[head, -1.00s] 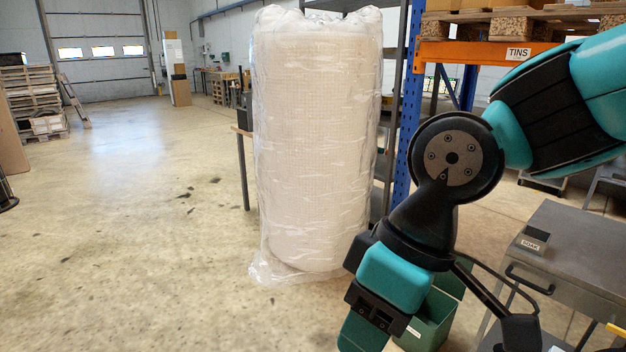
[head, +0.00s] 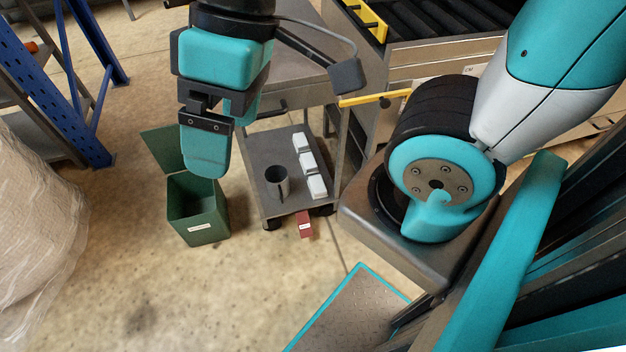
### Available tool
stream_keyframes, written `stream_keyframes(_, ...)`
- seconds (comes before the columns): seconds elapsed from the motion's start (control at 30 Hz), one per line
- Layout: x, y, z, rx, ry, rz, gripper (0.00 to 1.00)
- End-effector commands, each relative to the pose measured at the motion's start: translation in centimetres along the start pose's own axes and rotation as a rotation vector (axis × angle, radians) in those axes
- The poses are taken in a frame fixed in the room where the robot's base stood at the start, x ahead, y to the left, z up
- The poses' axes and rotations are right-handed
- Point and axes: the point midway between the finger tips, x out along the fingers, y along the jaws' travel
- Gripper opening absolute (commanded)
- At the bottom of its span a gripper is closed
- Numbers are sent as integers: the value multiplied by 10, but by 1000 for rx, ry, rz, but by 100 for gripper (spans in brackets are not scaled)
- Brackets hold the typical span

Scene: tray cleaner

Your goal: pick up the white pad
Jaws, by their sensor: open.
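Three white blocks lie in a row on the lower shelf of a grey metal cart: a far one (head: 301,142), a middle one (head: 307,162) and a near one (head: 317,187). I cannot tell which of them is the white pad, or whether all are pads. My gripper (head: 225,140) hangs in the upper left middle of the head view, fingers pointing down, open and with nothing seen between them. It appears left of the white blocks and apart from them.
A grey cup (head: 277,183) stands on the shelf (head: 262,155) left of the blocks. A wrapped roll (head: 35,235) is at far left.

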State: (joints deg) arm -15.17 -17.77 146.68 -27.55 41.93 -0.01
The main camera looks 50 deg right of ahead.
Motion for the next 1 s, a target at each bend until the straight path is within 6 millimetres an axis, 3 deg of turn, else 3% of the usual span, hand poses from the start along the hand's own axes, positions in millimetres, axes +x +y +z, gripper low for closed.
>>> stream_keyframes(0.03, 42, 13, 10, 0, -1, 0, 94)
stream_keyframes(0.5, 219, 68, 48, 0, 0, 0, 94)
stream_keyframes(0.7, 263, 82, 58, 0, 0, 0, 94)
stream_keyframes(0.97, 311, 97, 69, 0, 0, 0, 94)
stream_keyframes(1.0, 312, 106, 63, 36, -16, 6, 94)
